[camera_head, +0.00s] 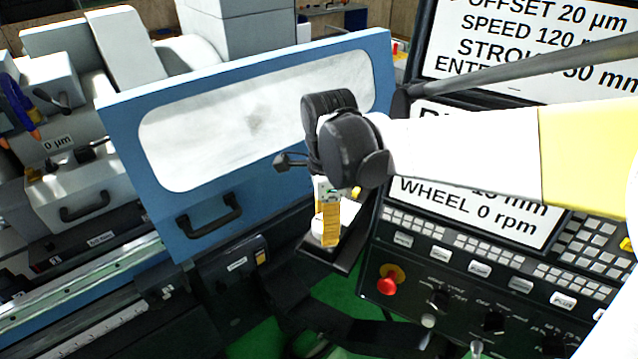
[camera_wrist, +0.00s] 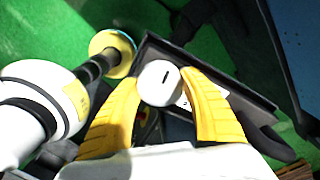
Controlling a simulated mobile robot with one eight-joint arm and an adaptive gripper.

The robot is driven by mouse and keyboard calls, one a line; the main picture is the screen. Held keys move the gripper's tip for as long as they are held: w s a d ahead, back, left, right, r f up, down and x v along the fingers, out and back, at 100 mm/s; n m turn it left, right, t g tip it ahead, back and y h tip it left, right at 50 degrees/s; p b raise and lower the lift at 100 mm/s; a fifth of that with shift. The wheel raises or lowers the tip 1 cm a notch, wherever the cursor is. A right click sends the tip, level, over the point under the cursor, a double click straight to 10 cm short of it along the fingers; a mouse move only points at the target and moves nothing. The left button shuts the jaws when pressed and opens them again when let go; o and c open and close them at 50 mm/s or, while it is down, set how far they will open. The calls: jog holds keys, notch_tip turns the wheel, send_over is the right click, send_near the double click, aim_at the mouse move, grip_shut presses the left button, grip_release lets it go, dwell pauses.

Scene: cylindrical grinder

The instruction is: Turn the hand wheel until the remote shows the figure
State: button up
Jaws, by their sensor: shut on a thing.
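My gripper (camera_wrist: 160,79) has its yellow fingers on either side of a round white knob with a short black mark, which looks like the hand wheel (camera_wrist: 158,88). The fingers are shut on it. Behind it is a white surface with a partly hidden figure, perhaps the remote's; I cannot read it. In the head view, my gripper (camera_head: 331,238) points down over a dark tray (camera_head: 345,262), and one yellow finger shows. White parts show beside this finger, but the hand wheel cannot be made out clearly there.
A blue machine door (camera_head: 190,225) with a window stands left of my gripper. A control panel (camera_head: 455,262) with keys and a red stop button (camera_head: 387,287) stands right. A dark post with a yellow ring (camera_wrist: 122,68) is close by.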

jog(key=shift+m, duration=0.4)
jog(key=o, duration=1.2)
notch_tip(320, 180, up, 12)
dwell(1.4)
